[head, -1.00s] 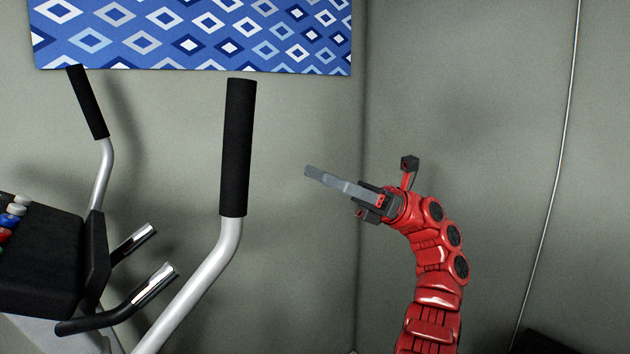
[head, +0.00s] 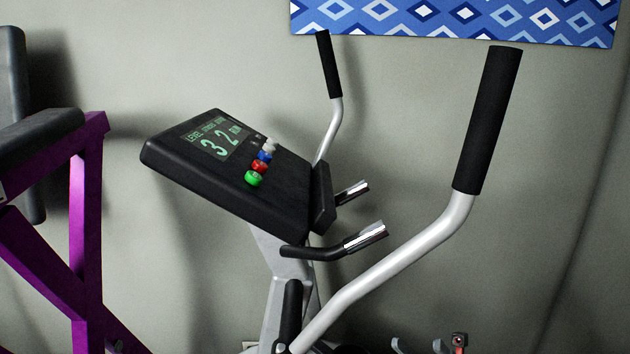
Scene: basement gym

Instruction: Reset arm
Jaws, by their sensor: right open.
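My right gripper (head: 419,345) only just shows at the bottom edge of the head view, right of centre. Its two grey fingertips stand apart with nothing seen between them, so it is open. A small red and dark part of my right arm shows beside it. The rest of that arm is below the picture. The gripper appears below the long handle of the exercise machine in the picture. My left gripper is not in view.
An exercise machine has a black console (head: 275,200) with a lit display reading 32 and several coloured buttons. Its near handlebar (head: 488,120) and far handlebar (head: 329,65) rise upward. A purple-framed machine (head: 87,220) stands at left. A blue patterned panel (head: 450,18) hangs on the wall.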

